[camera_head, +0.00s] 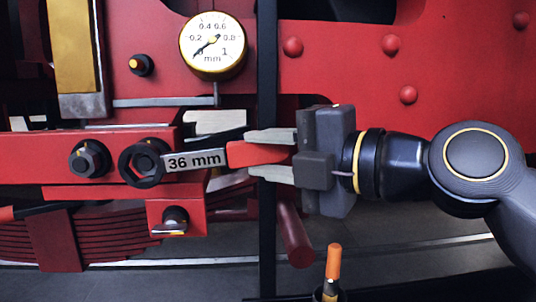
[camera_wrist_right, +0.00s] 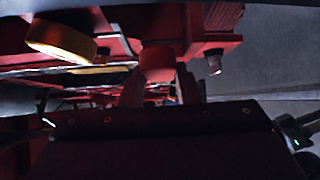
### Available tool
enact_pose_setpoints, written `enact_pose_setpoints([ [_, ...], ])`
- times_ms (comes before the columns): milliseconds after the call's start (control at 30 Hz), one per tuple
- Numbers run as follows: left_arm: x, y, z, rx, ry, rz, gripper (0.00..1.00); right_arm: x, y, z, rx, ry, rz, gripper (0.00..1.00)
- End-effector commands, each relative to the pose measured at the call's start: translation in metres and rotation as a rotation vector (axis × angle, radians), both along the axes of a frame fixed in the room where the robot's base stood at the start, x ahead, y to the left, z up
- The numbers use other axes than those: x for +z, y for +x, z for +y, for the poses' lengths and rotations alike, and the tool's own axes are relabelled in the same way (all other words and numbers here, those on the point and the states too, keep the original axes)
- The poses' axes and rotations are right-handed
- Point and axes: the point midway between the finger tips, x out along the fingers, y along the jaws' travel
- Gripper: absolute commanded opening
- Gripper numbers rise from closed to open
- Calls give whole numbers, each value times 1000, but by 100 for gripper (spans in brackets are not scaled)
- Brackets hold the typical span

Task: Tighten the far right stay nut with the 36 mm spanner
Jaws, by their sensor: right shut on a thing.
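The 36 mm spanner (camera_head: 196,160) has a black ring end, a grey label and a red handle. My right gripper (camera_head: 270,155) is shut on its red handle, and the spanner points left, about level. Its ring end is around or directly in front of a dark nut (camera_head: 146,161) on the red beam; I cannot tell how deeply it sits. Another dark nut (camera_head: 89,158) is bare to the left. In the right wrist view the red handle (camera_wrist_right: 157,62) shows between the fingers; the ring end cannot be made out. My left gripper is not in view.
A dial gauge (camera_head: 213,45) marked in mm stands above the beam; its needle points near 0. A dark vertical post (camera_head: 267,80) stands close to my right fingers. Below are a leaf spring (camera_head: 110,243), a red rod (camera_head: 294,235) and an orange-handled tool (camera_head: 334,262).

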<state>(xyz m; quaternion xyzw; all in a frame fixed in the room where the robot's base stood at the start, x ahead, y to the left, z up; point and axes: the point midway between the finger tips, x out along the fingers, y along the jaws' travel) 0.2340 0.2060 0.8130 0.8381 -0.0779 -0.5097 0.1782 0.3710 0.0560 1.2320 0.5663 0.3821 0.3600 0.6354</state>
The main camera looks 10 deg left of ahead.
Motion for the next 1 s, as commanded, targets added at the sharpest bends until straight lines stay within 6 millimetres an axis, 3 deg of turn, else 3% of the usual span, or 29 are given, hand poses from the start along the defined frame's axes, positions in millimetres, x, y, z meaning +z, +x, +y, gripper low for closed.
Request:
enact_pose_setpoints([
  [1000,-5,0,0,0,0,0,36,2,20,4,-1,5,-1,0],
])
